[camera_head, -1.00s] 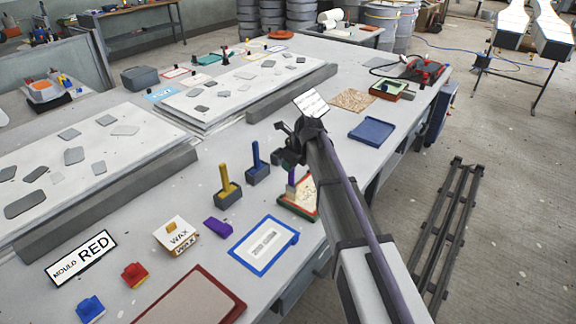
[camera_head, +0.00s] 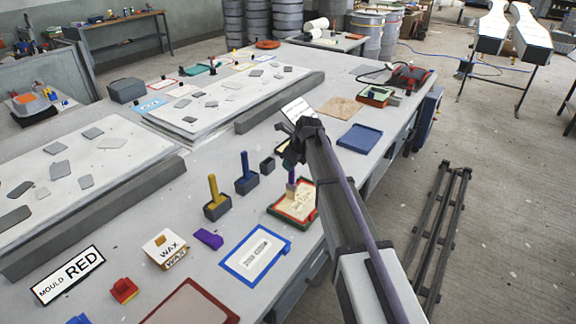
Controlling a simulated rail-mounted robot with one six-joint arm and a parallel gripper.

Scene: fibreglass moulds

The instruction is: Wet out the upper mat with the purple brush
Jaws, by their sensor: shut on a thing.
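My gripper (camera_head: 291,160) is shut on the purple brush (camera_head: 292,176), which hangs upright with its pale bristles down. The bristles are over the upper left part of a cream mat (camera_head: 300,206) in a red and green frame (camera_head: 275,211). I cannot tell if they touch it. My arm covers the space just right of this frame. Another mat-like sheet, tan and speckled (camera_head: 340,108), lies farther back on the table. The pictures do not make clear which one is the upper mat.
A yellow-handled brush (camera_head: 213,188) and a blue-handled brush (camera_head: 245,168) stand in dark holders left of my gripper, beside an empty-looking dark holder (camera_head: 267,164). A blue frame (camera_head: 235,257) and purple block (camera_head: 208,239) lie nearer. A blue tray (camera_head: 360,136) lies right of my arm.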

